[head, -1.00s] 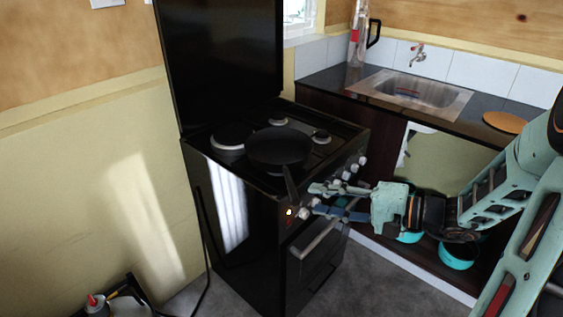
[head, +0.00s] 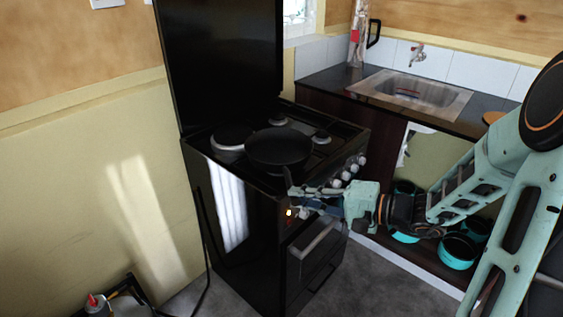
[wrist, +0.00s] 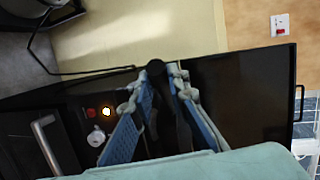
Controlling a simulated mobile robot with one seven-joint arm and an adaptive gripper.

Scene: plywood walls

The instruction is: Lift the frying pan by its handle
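The black frying pan (head: 278,148) sits on the front of the stove top in the head view. Its dark handle (head: 288,180) sticks out past the stove's front edge. My gripper (head: 292,202) is at the handle's outer end, in front of the stove. In the wrist view, my gripper (wrist: 155,78) has its two blue fingers apart, with the dark handle end (wrist: 155,69) showing between the tips. A gap seems to remain beside the handle. I cannot tell if either finger touches it.
The black stove (head: 240,205) has its tall lid raised behind the pan. Control knobs (head: 348,172) and a lit lamp (head: 289,212) are close to my gripper. A counter with a sink (head: 410,92) stands to the right. Teal pots (head: 457,250) sit on the low shelf.

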